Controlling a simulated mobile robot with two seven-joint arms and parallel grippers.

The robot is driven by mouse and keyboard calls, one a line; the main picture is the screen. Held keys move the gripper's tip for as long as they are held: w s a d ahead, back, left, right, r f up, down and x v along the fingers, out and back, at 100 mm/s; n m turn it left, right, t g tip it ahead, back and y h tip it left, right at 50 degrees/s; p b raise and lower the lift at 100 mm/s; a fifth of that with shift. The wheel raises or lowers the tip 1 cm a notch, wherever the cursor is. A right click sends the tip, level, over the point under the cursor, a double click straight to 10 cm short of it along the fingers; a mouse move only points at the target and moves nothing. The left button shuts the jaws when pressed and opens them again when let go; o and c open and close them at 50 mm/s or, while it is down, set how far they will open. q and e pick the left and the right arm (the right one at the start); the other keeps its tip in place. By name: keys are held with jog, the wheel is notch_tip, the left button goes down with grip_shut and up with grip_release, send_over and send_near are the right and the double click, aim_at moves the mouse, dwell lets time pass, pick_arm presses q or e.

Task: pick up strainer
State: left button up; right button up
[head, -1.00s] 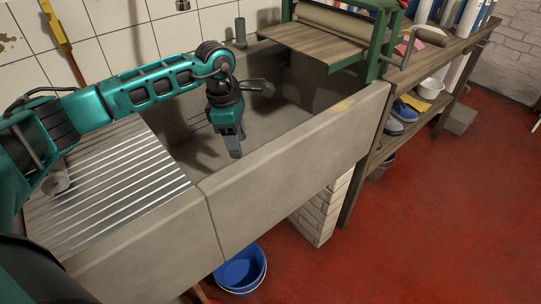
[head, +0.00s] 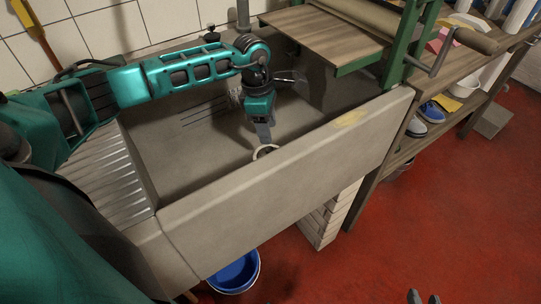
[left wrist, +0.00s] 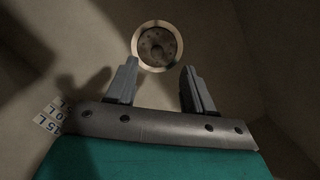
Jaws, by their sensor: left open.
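The strainer (left wrist: 157,46) is a round metal disc with holes inside a pale ring. In the left wrist view it lies just beyond my fingertips, near the middle between them. In the head view its pale ring (head: 265,151) shows low in the stone sink, partly hidden by my fingers and the front wall. My left gripper (head: 265,138) points down into the sink. Its two fingers (left wrist: 160,70) are apart with nothing between them. What looks like the tips of my right gripper (head: 423,297) show at the bottom edge; their opening is unclear.
The sink's front wall (head: 300,160) rises close beside my left gripper. A wooden board (head: 325,38) and green press frame (head: 405,45) stand at the right. A ribbed drainboard (head: 110,175) is at the left. A blue bucket (head: 235,272) stands on the floor.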

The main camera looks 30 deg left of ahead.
aim_at(269, 148)
pick_arm(q)
jog(key=f, duration=0.3)
jog(key=f+b, duration=0.1)
jog(key=f, duration=0.3)
jog(key=shift+w+d, duration=0.1)
jog(key=shift+w, duration=0.1)
jog(key=shift+c, duration=0.5)
grip_shut()
